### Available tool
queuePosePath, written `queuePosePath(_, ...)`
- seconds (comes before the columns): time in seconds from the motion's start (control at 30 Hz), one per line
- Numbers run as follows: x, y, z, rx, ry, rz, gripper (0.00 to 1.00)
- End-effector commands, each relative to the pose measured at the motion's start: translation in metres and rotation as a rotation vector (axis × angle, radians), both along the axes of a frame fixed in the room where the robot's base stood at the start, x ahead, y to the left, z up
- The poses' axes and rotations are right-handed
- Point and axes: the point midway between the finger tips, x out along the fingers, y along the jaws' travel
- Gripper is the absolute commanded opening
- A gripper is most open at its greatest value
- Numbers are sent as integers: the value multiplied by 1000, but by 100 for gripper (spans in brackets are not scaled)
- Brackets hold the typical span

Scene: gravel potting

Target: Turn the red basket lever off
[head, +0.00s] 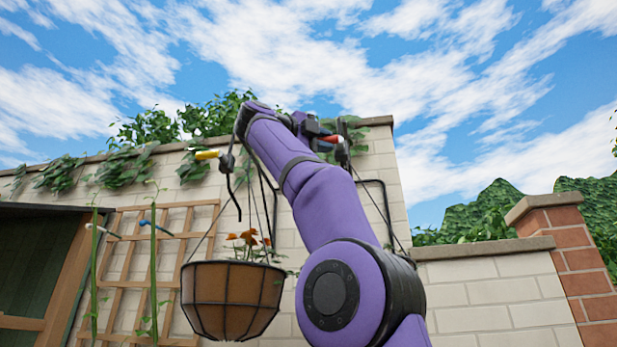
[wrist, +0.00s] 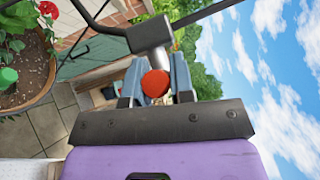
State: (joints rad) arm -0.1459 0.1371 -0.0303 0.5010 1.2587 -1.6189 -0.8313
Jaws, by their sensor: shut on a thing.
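The red lever (wrist: 155,83) shows in the wrist view as a rounded red knob below a grey metal body. My gripper (wrist: 155,78) has its two fingers on either side of it and is shut on it. In the head view the red lever (head: 332,139) sticks out beside my gripper (head: 318,137), high against the wall. My purple arm hides much of the space below it. The basket that hangs near the red lever is mostly hidden in the head view. In the wrist view a planted basket (wrist: 32,95) shows at the left edge.
A yellow lever (head: 208,154) sits on the wall left of my arm, above a hanging basket (head: 232,300) with orange flowers. White and blue levers (head: 143,223) show by the wooden trellis (head: 120,262). A brick pillar (head: 575,260) stands at right.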

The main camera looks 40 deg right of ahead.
Motion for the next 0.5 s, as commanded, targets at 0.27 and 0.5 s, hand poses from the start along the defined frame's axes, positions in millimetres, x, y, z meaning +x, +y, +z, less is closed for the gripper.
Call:
queuePosePath(0.27,-10,-1,0,23,-25,1,0)
queuePosePath(0.5,-10,-1,0,23,-25,0,0)
